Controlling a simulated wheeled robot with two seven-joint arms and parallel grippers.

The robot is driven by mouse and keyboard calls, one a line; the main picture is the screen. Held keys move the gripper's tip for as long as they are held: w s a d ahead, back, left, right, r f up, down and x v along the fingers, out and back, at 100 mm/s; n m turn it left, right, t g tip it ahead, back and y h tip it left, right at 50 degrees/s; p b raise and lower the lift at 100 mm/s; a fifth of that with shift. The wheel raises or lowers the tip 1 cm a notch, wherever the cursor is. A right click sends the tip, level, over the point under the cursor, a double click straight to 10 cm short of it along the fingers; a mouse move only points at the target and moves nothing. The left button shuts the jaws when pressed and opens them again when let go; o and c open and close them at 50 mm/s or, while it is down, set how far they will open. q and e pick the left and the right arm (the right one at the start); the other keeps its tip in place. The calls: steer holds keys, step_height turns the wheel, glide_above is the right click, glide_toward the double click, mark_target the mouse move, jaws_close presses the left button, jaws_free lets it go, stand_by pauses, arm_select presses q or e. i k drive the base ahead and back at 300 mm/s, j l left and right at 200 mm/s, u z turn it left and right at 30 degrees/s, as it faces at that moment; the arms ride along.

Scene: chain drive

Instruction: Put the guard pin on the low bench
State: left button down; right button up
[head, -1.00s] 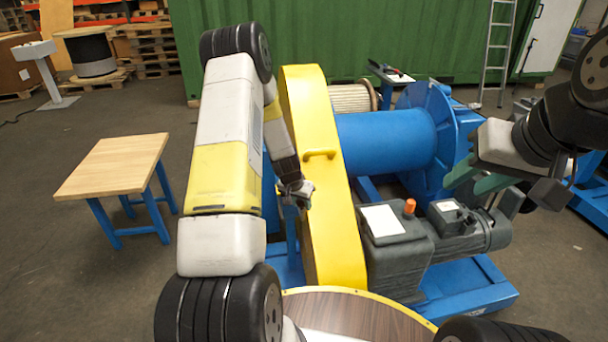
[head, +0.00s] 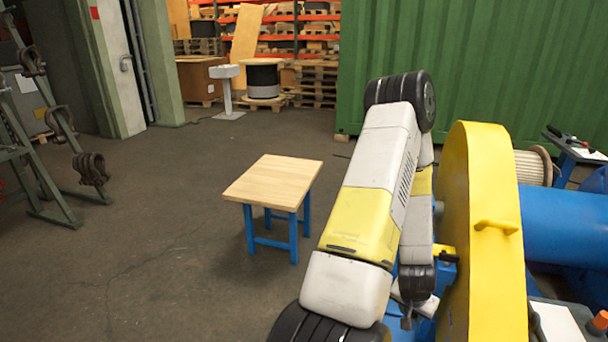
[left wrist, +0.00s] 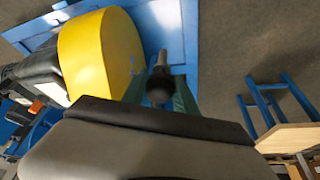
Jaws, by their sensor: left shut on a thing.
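The low bench (head: 272,182) has a pale wooden top and blue legs and stands on the floor left of my left arm. Part of its top shows at the right edge of the left wrist view (left wrist: 292,138). My left gripper (head: 410,314) hangs just left of the yellow guard, apart from the bench. In the left wrist view its green fingers (left wrist: 159,92) are shut on the guard pin (left wrist: 158,84), which shows a dark rounded knob and a narrower grey part. The bench top looks empty. My right gripper is out of view.
The yellow guard (head: 485,255) with its handle and the blue drum (head: 570,222) stand at the right. A blue base frame (left wrist: 170,30) lies beneath the gripper. Open floor (head: 180,240) surrounds the bench. A green rack (head: 40,170) stands far left.

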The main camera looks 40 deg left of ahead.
mark_target(270, 180)
steer(key=j+u, duration=0.1)
steer(key=j, duration=0.55)
steer(key=j+u, duration=0.1)
steer(key=j, duration=0.5)
steer(key=i+j+u, duration=0.1)
steer(key=j, duration=0.5)
steer(key=i+j+u, duration=0.15)
steer(key=j, duration=0.5)
steer(key=i+j+u, duration=0.15)
steer(key=i, duration=0.35)
steer(key=i+j+u, duration=0.1)
steer(key=i+j, duration=0.25)
steer(key=i+j+u, duration=0.15)
steer(key=i, duration=0.45)
steer(key=i+l, duration=0.25)
steer(key=i, duration=0.15)
